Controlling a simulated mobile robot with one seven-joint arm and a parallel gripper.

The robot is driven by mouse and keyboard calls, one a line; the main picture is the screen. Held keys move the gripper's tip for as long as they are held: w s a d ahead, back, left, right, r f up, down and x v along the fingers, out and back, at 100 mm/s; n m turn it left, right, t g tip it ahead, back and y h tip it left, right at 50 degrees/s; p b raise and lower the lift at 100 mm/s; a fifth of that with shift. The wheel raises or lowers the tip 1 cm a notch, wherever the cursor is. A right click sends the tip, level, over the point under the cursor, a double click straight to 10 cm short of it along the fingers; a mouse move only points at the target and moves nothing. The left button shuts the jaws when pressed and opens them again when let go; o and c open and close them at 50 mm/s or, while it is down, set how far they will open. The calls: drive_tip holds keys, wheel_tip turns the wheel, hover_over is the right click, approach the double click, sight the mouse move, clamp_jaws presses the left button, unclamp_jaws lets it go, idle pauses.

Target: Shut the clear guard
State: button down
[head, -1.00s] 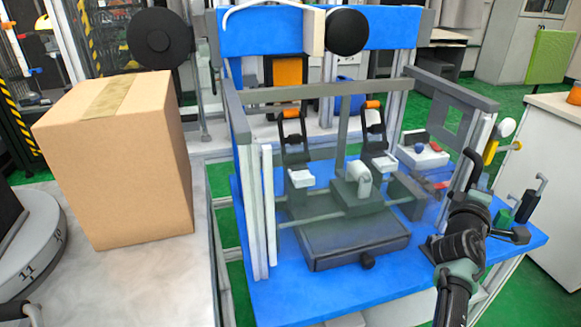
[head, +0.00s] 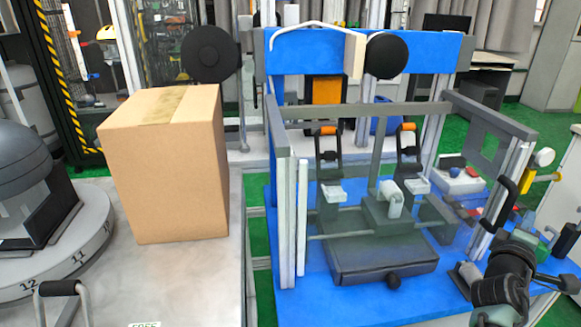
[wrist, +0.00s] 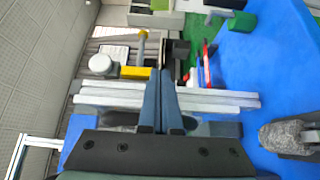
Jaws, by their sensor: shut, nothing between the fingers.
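The clear guard is hard to make out in the head view. A faint bluish haze (head: 452,236) low across the front of the blue tower may be its pane, and I cannot tell how far open it is. A black loop handle (head: 498,205) stands upright by the right-hand white posts. My arm reaches in at the lower right, just below this handle; my fingertips are hard to pick out there. In the wrist view my gripper (wrist: 162,74) is shut and empty, its fingers overlapping the white posts (wrist: 225,99) in the picture. Whether it touches them cannot be told.
A cardboard box (head: 165,175) stands on the grey bench left of the tower. A yellow bracket (head: 537,187) with a white disc (head: 543,157) lies beyond the right posts.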

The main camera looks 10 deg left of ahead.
drive_tip(key=s+d+p, duration=0.3)
drive_tip(key=s+p, duration=0.4)
drive_tip(key=s, duration=0.3)
drive_tip(key=w+a+r+m+t+y, duration=0.1)
drive_tip(key=w+a+r+m+t, duration=0.15)
drive_tip(key=a+r, duration=1)
drive_tip(key=w+a+r+m+t+y, duration=0.1)
drive_tip(key=a+r+m+t, duration=0.3)
drive_tip(key=a+r, duration=0.85)
drive_tip(key=s+a+r+m+t+y+p, duration=0.15)
drive_tip(key=s+a+r+t+y, duration=0.3)
drive_tip(key=s+a+r, duration=0.65)
drive_tip(key=s+a+r+m+t+y+b, duration=0.1)
drive_tip(key=s+a+r+m+t+y, duration=0.15)
drive_tip(key=s+a+r+y, duration=0.8)
drive_tip(key=w+d+r+h+p, duration=0.1)
drive_tip(key=r+h+p, duration=0.1)
drive_tip(key=r+p, duration=1)
drive_tip(key=w+d+r+h+p, duration=0.1)
drive_tip(key=d+r+h+p, duration=0.1)
drive_tip(key=r+p, duration=0.9)
wheel_tip(320, 180, up, 2)
drive_tip(key=shift+w+d+h+p, duration=0.2)
drive_tip(key=shift+h+p, duration=0.15)
drive_tip(key=shift+h, duration=0.35)
